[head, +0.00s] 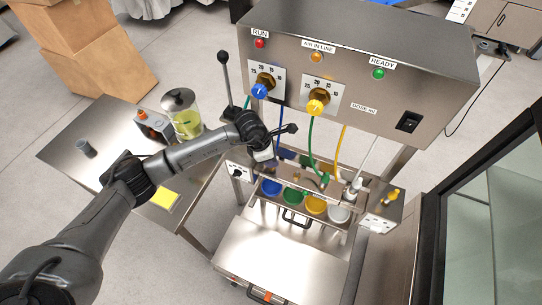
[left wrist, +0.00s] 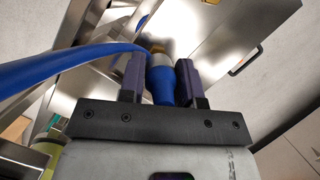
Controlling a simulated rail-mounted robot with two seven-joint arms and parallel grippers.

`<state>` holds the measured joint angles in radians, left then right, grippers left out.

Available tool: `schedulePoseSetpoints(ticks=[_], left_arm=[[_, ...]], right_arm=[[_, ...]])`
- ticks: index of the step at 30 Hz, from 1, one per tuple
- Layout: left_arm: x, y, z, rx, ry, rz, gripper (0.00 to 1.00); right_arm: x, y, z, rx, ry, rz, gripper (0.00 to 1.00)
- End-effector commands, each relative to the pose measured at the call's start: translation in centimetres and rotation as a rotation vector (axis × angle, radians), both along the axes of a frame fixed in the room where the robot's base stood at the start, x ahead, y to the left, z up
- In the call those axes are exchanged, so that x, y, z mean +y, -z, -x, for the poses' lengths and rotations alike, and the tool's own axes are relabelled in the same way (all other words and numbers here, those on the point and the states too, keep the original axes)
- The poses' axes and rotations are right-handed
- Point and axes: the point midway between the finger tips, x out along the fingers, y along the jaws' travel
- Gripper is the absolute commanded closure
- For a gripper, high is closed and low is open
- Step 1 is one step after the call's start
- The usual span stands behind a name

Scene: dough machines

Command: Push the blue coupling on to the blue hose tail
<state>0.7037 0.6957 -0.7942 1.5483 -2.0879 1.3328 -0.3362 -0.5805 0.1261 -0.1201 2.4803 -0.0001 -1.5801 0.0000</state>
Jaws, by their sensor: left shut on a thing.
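My left gripper (head: 265,155) is at the left end of the rack below the machine panel. In the left wrist view its two fingers (left wrist: 160,76) are shut on the blue coupling (left wrist: 162,88), which has a pale grey collar. A brassy piece shows just beyond the collar; I cannot tell whether it touches the coupling. The blue hose (left wrist: 65,65) curves in from the left and passes close to the coupling's far end. In the head view the blue hose (head: 280,118) hangs from the panel behind my gripper. I cannot make out the blue hose tail. My right gripper is not in view.
Green (head: 310,140) and yellow (head: 341,150) hoses hang right of my gripper. A side table (head: 95,140) holds a clear jar (head: 185,118).

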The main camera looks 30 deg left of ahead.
Motion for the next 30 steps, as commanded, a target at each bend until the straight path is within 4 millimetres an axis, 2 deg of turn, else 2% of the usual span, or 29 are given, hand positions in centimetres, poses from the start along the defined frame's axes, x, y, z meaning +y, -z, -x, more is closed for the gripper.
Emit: schedulePoseSetpoints(ticks=[30], left_arm=[[0.0,2.2,0.0,-0.001,0.000,0.000,0.97]], right_arm=[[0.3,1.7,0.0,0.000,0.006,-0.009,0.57]])
